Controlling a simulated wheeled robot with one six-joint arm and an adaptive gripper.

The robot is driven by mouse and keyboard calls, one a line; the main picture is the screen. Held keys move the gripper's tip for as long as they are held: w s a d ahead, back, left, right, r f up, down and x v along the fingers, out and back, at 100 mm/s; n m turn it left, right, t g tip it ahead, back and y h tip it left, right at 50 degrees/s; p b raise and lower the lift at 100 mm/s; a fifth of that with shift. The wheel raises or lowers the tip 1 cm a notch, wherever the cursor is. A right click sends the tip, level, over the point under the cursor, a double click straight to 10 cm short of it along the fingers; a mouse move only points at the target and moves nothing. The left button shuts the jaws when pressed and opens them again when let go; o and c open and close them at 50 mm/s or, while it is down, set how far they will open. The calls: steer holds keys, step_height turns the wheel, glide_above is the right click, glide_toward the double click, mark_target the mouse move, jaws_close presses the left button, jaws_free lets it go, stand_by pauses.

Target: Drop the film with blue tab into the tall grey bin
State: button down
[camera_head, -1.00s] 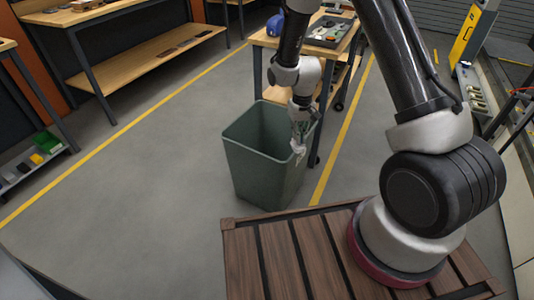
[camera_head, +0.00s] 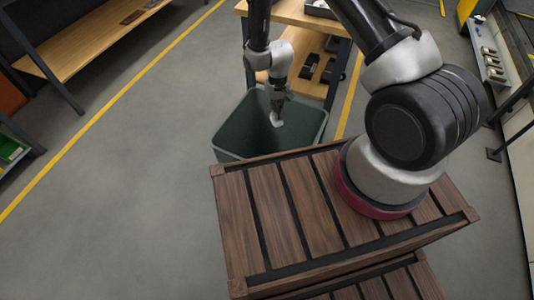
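The tall grey bin (camera_head: 240,136), slightly greenish, stands open on the floor, its lower part hidden in the camera_head view. My gripper (camera_head: 277,112) points down over the bin's opening. A small pale, crumpled-looking piece (camera_head: 279,122) is at its fingertips and looks like the film. No blue tab can be made out on it. The fingers are small in the picture and seem closed on this piece. The bin's floor is not clearly visible.
A wooden workbench (camera_head: 290,13) with a lower shelf holding dark items stands just behind the bin. Another bench with a low shelf (camera_head: 92,40) is at the upper left. Grey floor (camera_head: 120,190) is clear on the left, crossed by a yellow line.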

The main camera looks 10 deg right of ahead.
steer(key=shift+w+f, duration=0.1)
steer(key=shift+w, duration=0.25)
steer(key=shift+a+f, duration=0.1)
steer(key=shift+f, duration=2.8)
steer(key=c, duration=1.6)
jaws_free()
steer(key=shift+o, duration=0.2)
steer(key=r, duration=1.2)
steer(key=shift+w, duration=0.35)
